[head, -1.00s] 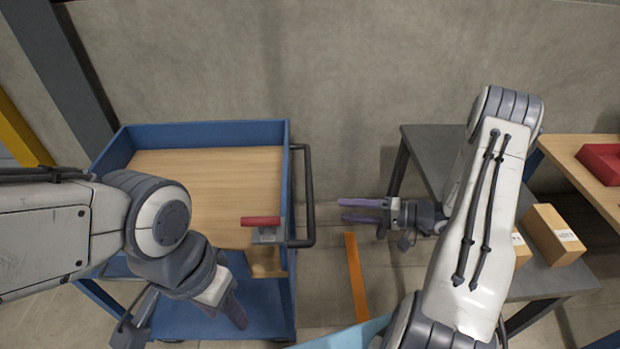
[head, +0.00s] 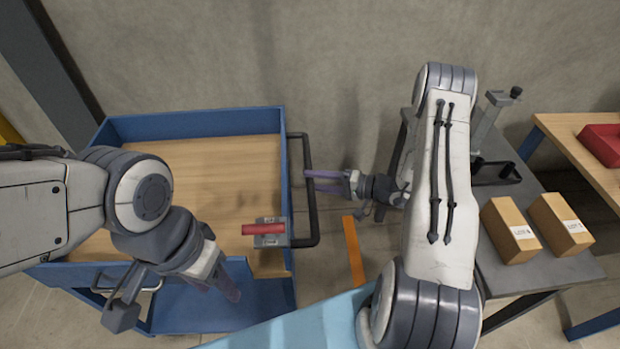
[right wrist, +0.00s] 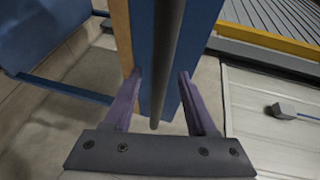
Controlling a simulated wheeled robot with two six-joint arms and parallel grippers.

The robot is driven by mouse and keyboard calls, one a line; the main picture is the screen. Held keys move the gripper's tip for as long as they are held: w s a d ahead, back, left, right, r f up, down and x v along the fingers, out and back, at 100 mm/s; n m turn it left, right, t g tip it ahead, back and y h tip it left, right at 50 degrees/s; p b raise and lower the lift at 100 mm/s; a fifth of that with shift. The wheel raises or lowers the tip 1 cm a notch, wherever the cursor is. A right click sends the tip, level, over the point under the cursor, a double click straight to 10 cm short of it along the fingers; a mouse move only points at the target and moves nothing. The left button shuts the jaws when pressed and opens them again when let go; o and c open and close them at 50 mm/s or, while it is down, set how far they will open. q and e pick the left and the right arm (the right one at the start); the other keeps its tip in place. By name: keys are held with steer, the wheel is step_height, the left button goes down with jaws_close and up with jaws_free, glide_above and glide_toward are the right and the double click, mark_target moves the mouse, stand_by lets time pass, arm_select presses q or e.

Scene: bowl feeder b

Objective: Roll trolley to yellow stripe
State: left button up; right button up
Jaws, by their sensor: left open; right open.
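The trolley is blue with a wooden top (head: 190,170) and stands at the left in the head view. Its dark handle bar (head: 311,215) is on its right side. My right gripper (head: 309,181) is open at this handle; in the right wrist view the bar (right wrist: 167,60) runs between its fingers (right wrist: 160,78), which are not closed on it. A red lever (head: 263,229) on a grey plate sits at the trolley's right edge. My left gripper (head: 228,288) is open and empty in front of the trolley. An orange-yellow stripe (head: 354,250) lies on the floor right of the handle.
A grey bench (head: 535,278) at the right carries two cardboard boxes (head: 511,230) and a metal device (head: 490,120). A wall (head: 350,60) stands behind. A yellow band (right wrist: 270,42) shows in the right wrist view.

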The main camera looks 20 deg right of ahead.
steer(key=shift+x, duration=0.8)
jaws_close()
stand_by(0.9)
